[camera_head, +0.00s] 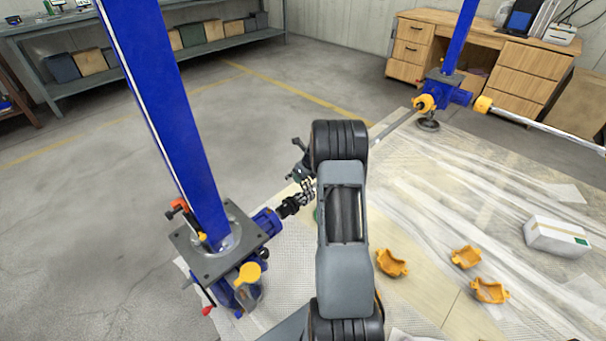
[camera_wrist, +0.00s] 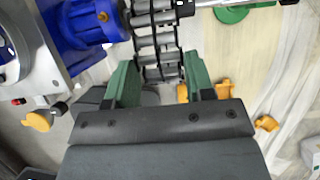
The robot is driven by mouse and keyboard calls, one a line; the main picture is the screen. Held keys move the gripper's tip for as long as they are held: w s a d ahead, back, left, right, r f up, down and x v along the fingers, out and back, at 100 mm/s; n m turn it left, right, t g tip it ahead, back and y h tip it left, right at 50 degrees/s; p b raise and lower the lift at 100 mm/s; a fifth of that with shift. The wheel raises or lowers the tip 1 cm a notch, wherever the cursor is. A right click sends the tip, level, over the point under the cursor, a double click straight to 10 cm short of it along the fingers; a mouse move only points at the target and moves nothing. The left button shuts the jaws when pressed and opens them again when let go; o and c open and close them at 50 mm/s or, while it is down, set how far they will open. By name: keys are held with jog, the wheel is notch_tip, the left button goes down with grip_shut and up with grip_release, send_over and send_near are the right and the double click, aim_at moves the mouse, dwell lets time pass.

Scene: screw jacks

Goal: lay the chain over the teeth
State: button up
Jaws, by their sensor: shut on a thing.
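A dark roller chain (camera_wrist: 158,42) with grey rollers runs from the top of the wrist view down between the green fingers of my gripper (camera_wrist: 160,82). The fingers stand on either side of its lower links, and my gripper is shut on it. In the head view, the chain (camera_head: 308,187) shows small beside the black coupling (camera_head: 289,207) of the blue screw jack (camera_head: 266,222). My forearm hides most of my gripper there. The blue housing (camera_wrist: 88,22) lies just left of the chain in the wrist view. I cannot make out the teeth; the chain appears to cover that spot.
A shaft (camera_head: 393,125) leads to a second jack (camera_head: 446,91) at the back right. Orange guard pieces (camera_head: 391,262) and a white box (camera_head: 556,237) lie on the sheeting at right. A tall blue column (camera_head: 165,110) rises at left. The floor beyond is clear.

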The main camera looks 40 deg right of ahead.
aim_at(302, 198)
jog(key=shift+f+b, duration=2.85)
jog(key=shift+f, duration=2.65)
jog(key=shift+f, duration=0.25)
jog(key=shift+f+b, duration=0.5)
jog(key=shift+f, duration=0.2)
jog(key=shift+w+a+f+p, duration=0.15)
jog(key=shift+w+p, duration=0.25)
jog(key=shift+w, duration=0.5)
jog(key=shift+w+a+f+p, duration=0.2)
jog(key=shift+w+p, duration=0.15)
jog(key=shift+w, duration=0.5)
jog(key=shift+w+a+f+p, duration=0.15)
jog(key=shift+w+p, duration=0.25)
jog(key=shift+w, duration=0.5)
jog(key=shift+f, duration=0.25)
jog(key=shift+f+b, duration=1.1)
jog(key=shift+f, duration=0.35)
jog(key=shift+f, duration=0.55)
